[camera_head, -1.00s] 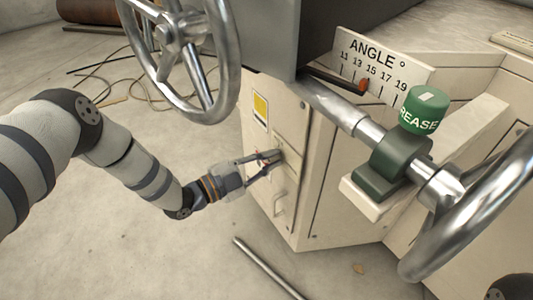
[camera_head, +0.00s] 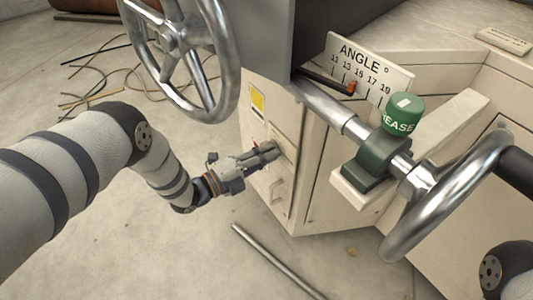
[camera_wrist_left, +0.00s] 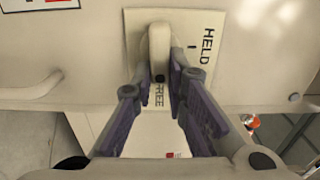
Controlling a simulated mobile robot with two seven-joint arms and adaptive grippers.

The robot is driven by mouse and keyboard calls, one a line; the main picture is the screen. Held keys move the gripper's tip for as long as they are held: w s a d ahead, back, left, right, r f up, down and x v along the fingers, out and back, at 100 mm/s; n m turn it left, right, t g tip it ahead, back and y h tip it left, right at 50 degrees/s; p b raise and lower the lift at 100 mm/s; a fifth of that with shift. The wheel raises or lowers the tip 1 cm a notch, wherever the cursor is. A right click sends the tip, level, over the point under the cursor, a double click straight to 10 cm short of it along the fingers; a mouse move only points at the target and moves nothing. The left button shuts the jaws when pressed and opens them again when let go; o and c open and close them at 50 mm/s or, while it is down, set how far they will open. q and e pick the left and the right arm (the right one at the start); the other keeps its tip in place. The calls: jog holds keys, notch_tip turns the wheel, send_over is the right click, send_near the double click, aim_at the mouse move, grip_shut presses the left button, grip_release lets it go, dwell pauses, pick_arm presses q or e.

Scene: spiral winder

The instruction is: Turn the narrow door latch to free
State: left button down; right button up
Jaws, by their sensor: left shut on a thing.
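My left gripper (camera_head: 268,152) is at the front panel of the beige cabinet (camera_head: 335,190). In the left wrist view, the gripper (camera_wrist_left: 159,62) is shut on the pale latch lever (camera_wrist_left: 159,45), with one finger on each side of it. The lever stands upright in that view, on a cream label plate (camera_wrist_left: 218,20). HELD reads sideways to the right of the lever, and FREE reads sideways just below its dark tip. In the head view my gripper hides the latch. My right gripper is not in view.
A pale door handle (camera_wrist_left: 32,90) is left of the latch in the left wrist view. A large handwheel (camera_head: 180,40) hangs above my left arm, and another handwheel (camera_head: 450,195) is at the right. A metal rod (camera_head: 275,260) lies on the floor.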

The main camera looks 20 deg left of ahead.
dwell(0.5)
pick_arm(q)
jog(key=c, duration=1.6)
grip_release()
jog(key=shift+a, duration=0.1)
jog(key=v, duration=1.2)
